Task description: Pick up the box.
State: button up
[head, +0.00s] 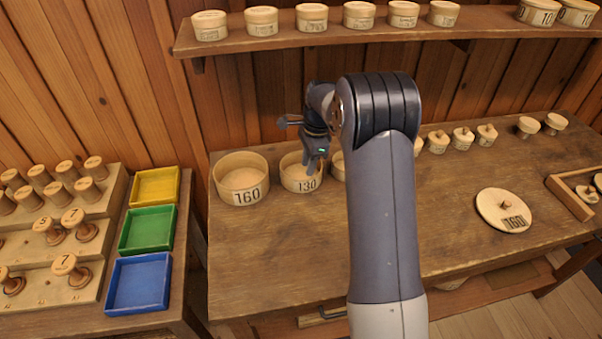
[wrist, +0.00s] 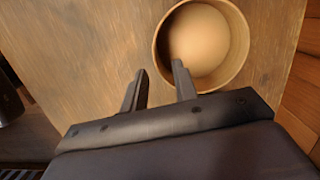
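Round open wooden boxes stand in a row at the back of the workbench. One is marked 160 (head: 241,180); a smaller one to its right is marked 130 (head: 297,177). My gripper (head: 314,168) is at the 130 box, in front of part of its rim. In the wrist view, my gripper (wrist: 159,67) is open, with nothing seen between its fingers. One empty round box (wrist: 205,45) lies ahead there; the right fingertip overlaps its near rim and the left one is outside it. Whether they touch it, I cannot tell.
Another box (head: 338,166) is partly hidden behind my arm. A round lid marked 160 (head: 503,210) lies on the workbench (head: 270,250). A shelf (head: 330,33) with lidded boxes hangs above. Blue (head: 139,283), green and yellow trays stand left.

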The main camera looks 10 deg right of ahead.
jog(key=shift+s+a+f+p, duration=0.15)
jog(key=shift+f+p, duration=0.25)
jog(key=shift+f, duration=1.15)
jog(key=shift+s+a+f+p, duration=0.15)
jog(key=shift+f+p, duration=0.25)
jog(key=shift+f, duration=1.15)
jog(key=shift+d, duration=0.15)
jog(key=shift+c, duration=0.3)
grip_shut()
